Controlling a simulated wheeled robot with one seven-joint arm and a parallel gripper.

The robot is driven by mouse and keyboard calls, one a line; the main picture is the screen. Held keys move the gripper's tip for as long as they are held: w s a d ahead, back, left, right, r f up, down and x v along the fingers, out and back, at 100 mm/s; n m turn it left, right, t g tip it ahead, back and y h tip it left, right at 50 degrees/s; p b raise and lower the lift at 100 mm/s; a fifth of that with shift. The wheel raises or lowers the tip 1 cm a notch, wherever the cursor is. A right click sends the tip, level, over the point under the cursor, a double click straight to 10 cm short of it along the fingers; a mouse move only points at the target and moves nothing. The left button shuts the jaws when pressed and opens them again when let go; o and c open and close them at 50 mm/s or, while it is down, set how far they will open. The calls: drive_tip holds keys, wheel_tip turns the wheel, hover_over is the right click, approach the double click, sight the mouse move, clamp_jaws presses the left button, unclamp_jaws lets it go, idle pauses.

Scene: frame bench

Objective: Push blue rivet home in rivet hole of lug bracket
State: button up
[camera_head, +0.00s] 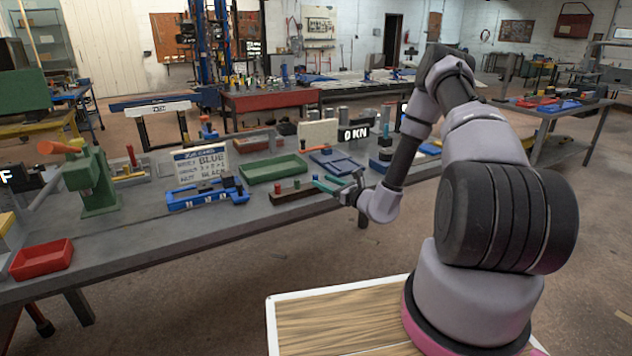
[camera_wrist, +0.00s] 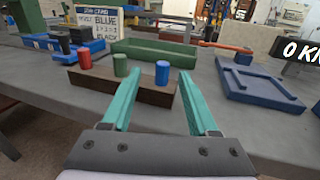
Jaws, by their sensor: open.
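The blue rivet (camera_wrist: 162,73) stands upright in a brown block (camera_wrist: 135,92), at the right end of a row with a green rivet (camera_wrist: 120,65) and a red rivet (camera_wrist: 85,60). My gripper (camera_wrist: 160,75) is open, its teal fingers pointing at the block. In the wrist view the blue rivet shows between the two fingertips; I cannot tell whether they are level with it or short of it. A blue fixture (camera_head: 190,202) holding dark parts (camera_head: 208,187) sits left of the block; the lug bracket may be among these, and its rivet hole cannot be made out.
A green tray (camera_head: 273,170) lies behind the block. A job card (camera_head: 201,162) reading "BLUE" stands behind the fixture. A blue flat panel (camera_wrist: 260,85) lies to the right. A green press (camera_head: 92,182) and red tray (camera_head: 41,259) are at the left. Bare bench (camera_head: 150,235) lies between.

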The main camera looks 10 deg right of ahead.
sight(317, 178)
drive_tip(key=shift+d+x, duration=0.2)
drive_tip(key=shift+x, duration=2.55)
drive_tip(key=shift+w+f, duration=0.1)
clamp_jaws()
